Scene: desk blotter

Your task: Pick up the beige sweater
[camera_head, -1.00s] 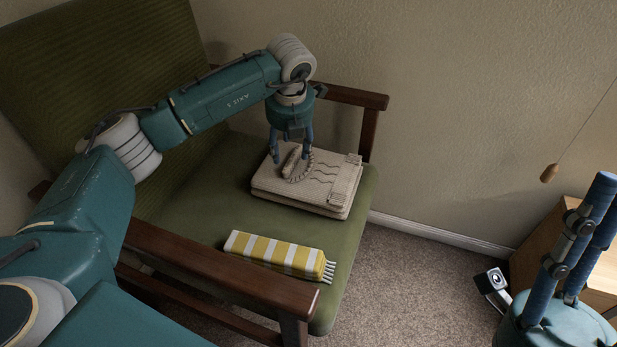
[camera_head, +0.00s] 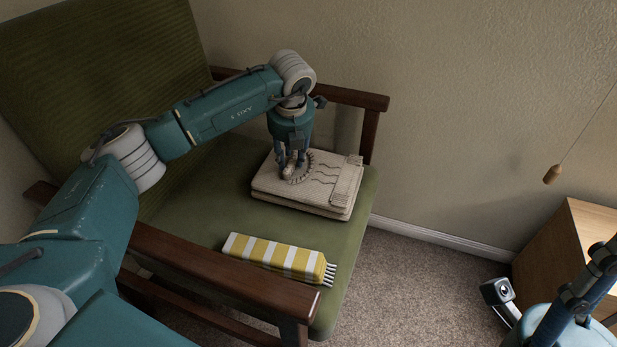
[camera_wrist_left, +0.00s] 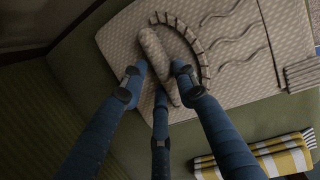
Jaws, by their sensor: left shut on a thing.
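The beige sweater (camera_head: 322,185) lies folded on the green seat of the armchair, toward its far side. My left gripper (camera_head: 289,172) points down at the sweater's left part, its fingers drawn together at the collar and a rolled fold of cloth. In the left wrist view the blue fingers (camera_wrist_left: 160,88) close around the raised roll of the sweater (camera_wrist_left: 240,85), beside the ribbed collar. The sweater still rests on the seat. My right gripper (camera_head: 598,262) shows partly at the lower right edge; its fingertips are not clear.
Wooden armrests (camera_head: 225,270) flank the green seat (camera_head: 190,215). A wooden cabinet (camera_head: 565,245) stands at right, and a pull cord with a wooden knob (camera_head: 553,174) hangs above it.

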